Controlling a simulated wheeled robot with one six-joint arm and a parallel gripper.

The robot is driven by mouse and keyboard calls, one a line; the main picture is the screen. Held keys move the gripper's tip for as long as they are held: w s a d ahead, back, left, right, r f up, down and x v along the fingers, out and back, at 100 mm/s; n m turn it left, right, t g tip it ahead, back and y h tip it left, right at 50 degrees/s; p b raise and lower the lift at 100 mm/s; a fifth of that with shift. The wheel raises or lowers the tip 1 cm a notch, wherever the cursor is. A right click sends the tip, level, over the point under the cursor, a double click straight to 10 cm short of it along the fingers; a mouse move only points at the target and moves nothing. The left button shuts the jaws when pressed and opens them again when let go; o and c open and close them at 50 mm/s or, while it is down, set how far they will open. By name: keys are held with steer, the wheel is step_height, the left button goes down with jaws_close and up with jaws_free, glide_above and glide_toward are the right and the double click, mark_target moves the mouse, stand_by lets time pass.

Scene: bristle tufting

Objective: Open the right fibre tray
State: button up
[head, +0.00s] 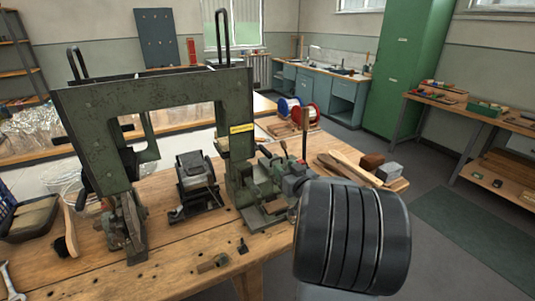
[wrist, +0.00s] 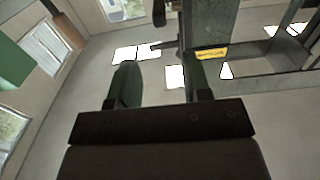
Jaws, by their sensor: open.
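A large worn green machine frame (head: 150,95) stands on the wooden bench, with tall black loop handles on top. Its right upright bears a yellow label (head: 241,128). Green mechanisms (head: 270,185) sit at the foot of that upright. I cannot tell for certain which part is the right fibre tray. In the wrist view, my gripper (wrist: 162,78) is open and empty, its two fingers apart. Beyond the fingers is a green-grey upright (wrist: 211,22) with a yellow label (wrist: 211,53). In the head view my dark arm link fills the lower right and the gripper's fingers do not show.
The bench (head: 180,265) holds a dark central device (head: 195,180), a brush (head: 68,230), and blue and red spools (head: 303,112). Wooden pieces (head: 345,165) and a grey box (head: 389,172) lie near its right end. A green cabinet (head: 405,70) stands behind. Floor is clear at right.

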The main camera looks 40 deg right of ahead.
mark_target(271, 155)
steer(key=w, duration=0.4)
steer(key=w+d, duration=0.1)
steer(key=w, duration=0.7)
steer(key=shift+d+p, duration=0.3)
jaws_close()
